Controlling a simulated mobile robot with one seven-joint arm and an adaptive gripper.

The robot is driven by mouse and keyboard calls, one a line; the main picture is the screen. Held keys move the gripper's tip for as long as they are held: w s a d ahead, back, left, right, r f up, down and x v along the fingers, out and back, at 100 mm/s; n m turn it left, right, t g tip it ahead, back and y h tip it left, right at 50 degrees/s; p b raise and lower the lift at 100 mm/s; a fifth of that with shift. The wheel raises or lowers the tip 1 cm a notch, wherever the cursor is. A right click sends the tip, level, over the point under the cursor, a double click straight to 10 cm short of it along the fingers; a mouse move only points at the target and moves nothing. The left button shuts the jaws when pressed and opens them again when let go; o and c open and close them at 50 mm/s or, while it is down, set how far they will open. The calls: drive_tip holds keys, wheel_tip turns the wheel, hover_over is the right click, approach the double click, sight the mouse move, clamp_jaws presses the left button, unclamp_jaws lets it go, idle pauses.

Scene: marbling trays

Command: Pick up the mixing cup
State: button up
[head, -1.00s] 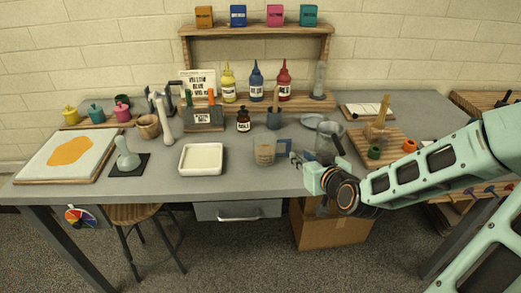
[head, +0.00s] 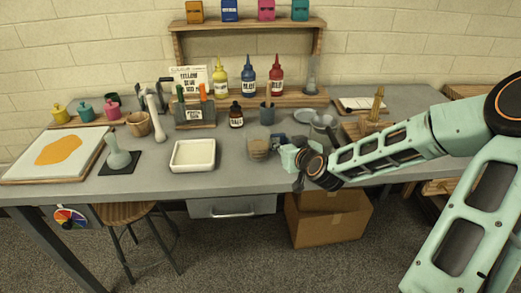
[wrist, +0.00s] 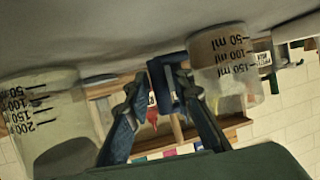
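The mixing cup (head: 258,148) is a clear beaker with brownish contents, standing upright near the table's front edge, left of my gripper (head: 281,146). In the wrist view, which is upside down, the mixing cup (wrist: 226,75) is at right with black measuring marks. Its blue handle (wrist: 165,84) lies between the fingertips of my gripper (wrist: 163,80). The fingers look apart, with the handle in the gap; firm contact does not show. In the head view the gripper body partly hides the handle.
A larger clear jug (wrist: 48,125) stands close on the other side of my fingers. A white tray (head: 192,167) lies left of the cup. A dark bottle (head: 236,117) and a grey pot (head: 267,114) stand behind it. Bare table shows along the front edge.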

drive_tip(key=shift+w+f, duration=0.1)
drive_tip(key=shift+w, duration=0.1)
clamp_jaws()
idle(0.5)
